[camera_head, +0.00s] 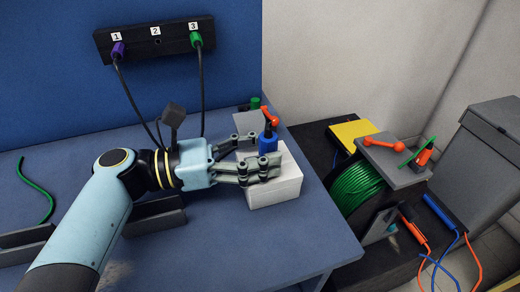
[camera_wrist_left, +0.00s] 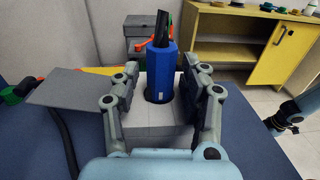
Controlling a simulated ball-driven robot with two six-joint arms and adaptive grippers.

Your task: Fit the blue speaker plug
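The blue speaker plug (camera_head: 267,143) stands upright on a white block (camera_head: 273,190) near the table's right edge. It also stands in the middle of the left wrist view (camera_wrist_left: 160,72), with a black stem on top. My left gripper (camera_head: 255,152) is open, its fingers on both sides of the plug, with a visible gap on the left side in the left wrist view. The black panel (camera_head: 154,44) on the blue wall has sockets 1, 2 and 3. A purple plug (camera_head: 118,50) is in 1, a green plug (camera_head: 196,40) in 3; socket 2 is empty. My right gripper (camera_wrist_left: 283,124) seems to show, small, at the right edge of the left wrist view.
Black cables hang from the purple and green plugs behind my left wrist. A grey tray (camera_head: 155,216) lies beneath my left arm, and a green cable piece (camera_head: 38,188) lies at left. A green cable reel (camera_head: 355,188) and tools stand right of the table.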

